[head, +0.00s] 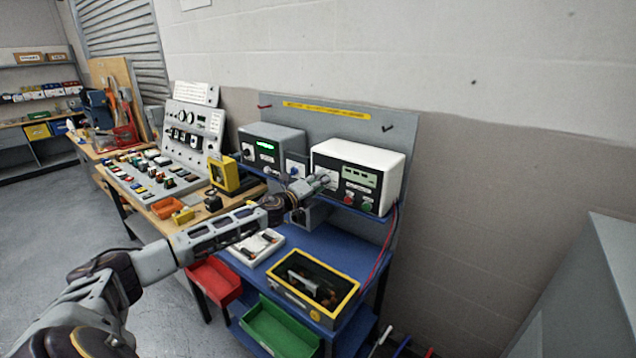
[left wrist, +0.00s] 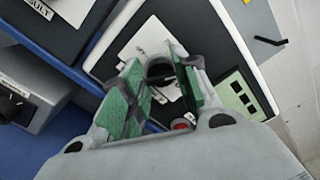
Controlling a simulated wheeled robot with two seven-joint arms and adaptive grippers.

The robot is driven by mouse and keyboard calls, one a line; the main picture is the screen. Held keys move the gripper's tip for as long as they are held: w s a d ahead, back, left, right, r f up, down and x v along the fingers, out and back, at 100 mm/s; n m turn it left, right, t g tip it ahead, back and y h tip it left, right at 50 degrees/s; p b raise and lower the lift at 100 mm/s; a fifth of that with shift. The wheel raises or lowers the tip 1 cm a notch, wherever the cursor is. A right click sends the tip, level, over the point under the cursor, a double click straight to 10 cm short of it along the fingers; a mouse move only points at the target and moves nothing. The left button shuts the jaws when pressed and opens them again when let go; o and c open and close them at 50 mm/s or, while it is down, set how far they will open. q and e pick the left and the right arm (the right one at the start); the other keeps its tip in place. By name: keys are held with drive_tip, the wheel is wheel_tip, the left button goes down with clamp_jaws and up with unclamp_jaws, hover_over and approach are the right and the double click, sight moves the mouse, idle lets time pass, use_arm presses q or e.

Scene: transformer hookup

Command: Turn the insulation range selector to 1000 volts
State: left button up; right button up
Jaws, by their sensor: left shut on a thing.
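The white tester (head: 375,157) with a dark front panel stands on the right of the blue bench's upper shelf. It has a pale green display (head: 361,177), a red button and a green button. Its range selector is a dark round knob on a white plate, mostly hidden by my gripper in the head view. My left gripper (head: 322,181) reaches to the panel's left part. In the left wrist view its green-padded fingers are closed around the black selector knob (left wrist: 160,71). The knob's pointer and scale markings are too small or covered to read. My right gripper is not in view.
A grey instrument (head: 272,140) with a lit green display stands left of the tester, with a small blue-grey box (head: 296,166) between them. Below lie a yellow-rimmed box (head: 345,305) and a white tray (head: 246,257). A red cable hangs at the bench's right side.

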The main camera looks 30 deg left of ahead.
use_arm(q)
drive_tip(key=m, duration=0.4)
drive_tip(key=m+p, duration=0.1)
drive_tip(key=m, duration=0.7)
drive_tip(key=shift+d, duration=0.25)
drive_tip(key=shift+f+m, duration=0.15)
drive_tip(key=shift+m, duration=0.25)
drive_tip(key=o, duration=1)
drive_tip(key=shift+s+a+r, duration=0.1)
drive_tip(key=shift+s+r, duration=0.1)
drive_tip(key=shift+s, duration=0.05)
drive_tip(key=s, duration=1.1)
drive_tip(key=shift+s+a, duration=0.25)
drive_tip(key=shift+a, duration=0.15)
idle(0.3)
drive_tip(key=shift+f, duration=0.1)
idle(0.6)
